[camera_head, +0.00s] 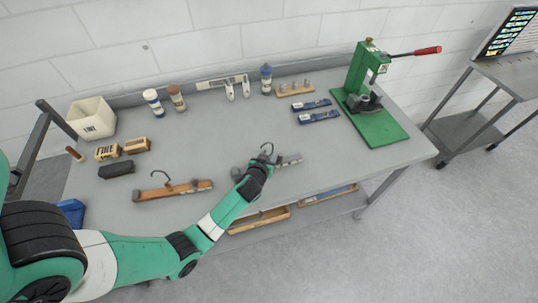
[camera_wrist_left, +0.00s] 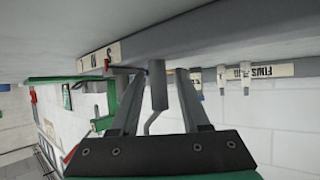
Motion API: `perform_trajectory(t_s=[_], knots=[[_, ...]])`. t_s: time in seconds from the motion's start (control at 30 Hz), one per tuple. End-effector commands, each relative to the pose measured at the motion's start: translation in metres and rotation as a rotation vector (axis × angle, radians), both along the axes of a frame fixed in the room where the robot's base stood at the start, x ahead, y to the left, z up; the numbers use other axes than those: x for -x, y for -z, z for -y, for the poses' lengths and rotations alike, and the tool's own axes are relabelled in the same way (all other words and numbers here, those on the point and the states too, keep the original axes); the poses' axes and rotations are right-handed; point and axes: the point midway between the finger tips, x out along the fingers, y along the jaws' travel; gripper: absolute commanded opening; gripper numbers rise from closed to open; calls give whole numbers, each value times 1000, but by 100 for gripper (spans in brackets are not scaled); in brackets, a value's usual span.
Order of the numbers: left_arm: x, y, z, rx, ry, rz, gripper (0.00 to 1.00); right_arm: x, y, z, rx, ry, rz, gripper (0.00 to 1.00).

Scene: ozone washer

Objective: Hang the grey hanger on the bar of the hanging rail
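The grey hanger (camera_head: 287,161) lies on the table right of centre, with its dark hook (camera_head: 267,148) up and a pale label near its right end. My left gripper (camera_head: 264,163) is at the hanger's middle and hides part of it. A dark frame (camera_head: 57,119) at the left edge may be the hanging rail. My right gripper is not in view.
A wooden hanger (camera_head: 172,190) with a hook lies left of my arm. A white bin (camera_head: 92,118), small blocks (camera_head: 136,145) and bottles (camera_head: 154,103) stand at the back left. A green press (camera_head: 370,110) stands at the right.

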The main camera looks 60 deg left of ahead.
Motion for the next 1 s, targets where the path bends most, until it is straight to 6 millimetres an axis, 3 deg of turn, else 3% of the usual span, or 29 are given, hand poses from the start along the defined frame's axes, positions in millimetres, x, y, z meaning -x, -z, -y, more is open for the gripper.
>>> perform_trajectory(t_s=[0.37,0.8,1.0], knots=[[1,-6,1,0,0,0,49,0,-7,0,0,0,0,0],[57,-51,64,1,4,0,49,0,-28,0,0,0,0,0],[70,-60,78,1,0,-1,49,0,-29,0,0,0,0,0]])
